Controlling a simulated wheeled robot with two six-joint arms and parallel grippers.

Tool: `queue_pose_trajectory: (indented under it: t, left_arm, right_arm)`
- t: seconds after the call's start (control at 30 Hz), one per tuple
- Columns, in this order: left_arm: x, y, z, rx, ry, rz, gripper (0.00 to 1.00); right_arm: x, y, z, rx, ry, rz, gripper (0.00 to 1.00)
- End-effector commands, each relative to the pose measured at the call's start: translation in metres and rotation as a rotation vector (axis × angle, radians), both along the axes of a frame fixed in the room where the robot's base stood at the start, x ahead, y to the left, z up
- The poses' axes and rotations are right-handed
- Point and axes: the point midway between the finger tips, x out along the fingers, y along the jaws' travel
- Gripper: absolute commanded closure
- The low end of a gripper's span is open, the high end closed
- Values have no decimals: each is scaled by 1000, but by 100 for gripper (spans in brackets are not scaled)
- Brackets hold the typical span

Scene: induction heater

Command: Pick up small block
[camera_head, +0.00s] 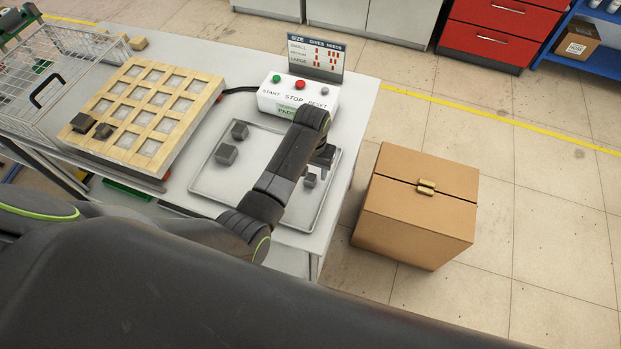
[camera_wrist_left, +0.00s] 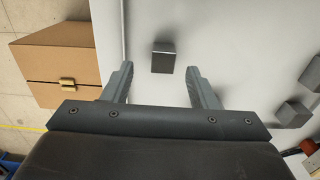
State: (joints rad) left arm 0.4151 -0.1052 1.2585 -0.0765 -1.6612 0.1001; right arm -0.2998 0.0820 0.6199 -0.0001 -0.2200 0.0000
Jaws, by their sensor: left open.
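A small dark grey block (camera_head: 310,180) lies on the right side of the shallow metal tray (camera_head: 208,192). My left gripper (camera_head: 322,162) is over that side of the tray, close to the block, and its arm hides part of the tray. In the left wrist view, the small block (camera_wrist_left: 163,58) sits ahead of and between the two spread fingers of my left gripper (camera_wrist_left: 159,70). The fingers do not visibly touch it. The gripper is open and empty. My right gripper is not in view.
Two larger grey blocks (camera_head: 226,154) (camera_head: 239,130) lie on the tray's left side. A control box (camera_head: 298,95) with a size sign (camera_head: 316,58) stands behind the tray. A wooden grid (camera_head: 150,110) and wire basket (camera_head: 50,75) are left. A cardboard box (camera_head: 415,205) stands right.

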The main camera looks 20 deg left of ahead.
Motion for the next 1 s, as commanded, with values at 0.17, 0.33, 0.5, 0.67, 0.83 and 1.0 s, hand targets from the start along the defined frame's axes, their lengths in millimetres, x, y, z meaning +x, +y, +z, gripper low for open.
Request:
queue_pose_trajectory:
  t: [0.17, 0.33, 0.5, 0.67, 0.83, 1.0]
  left_arm:
    - [1, 3, -14, 2, 4, 0, 47]
    - [2, 5, -35, 2, 3, 0, 47]
    - [3, 4, -48, 1, 1, 0, 47]
    - [3, 4, -51, 0, 0, 0, 47]
    - [3, 4, -51, 0, 0, 0, 51]
    - [3, 4, -51, 0, 0, 0, 73]
  right_arm:
    - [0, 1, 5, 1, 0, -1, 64]
    - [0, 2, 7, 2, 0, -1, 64]
    - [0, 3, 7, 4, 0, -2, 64]
    - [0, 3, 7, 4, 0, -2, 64]
    - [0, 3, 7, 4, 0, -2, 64]
    - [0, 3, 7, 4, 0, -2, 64]
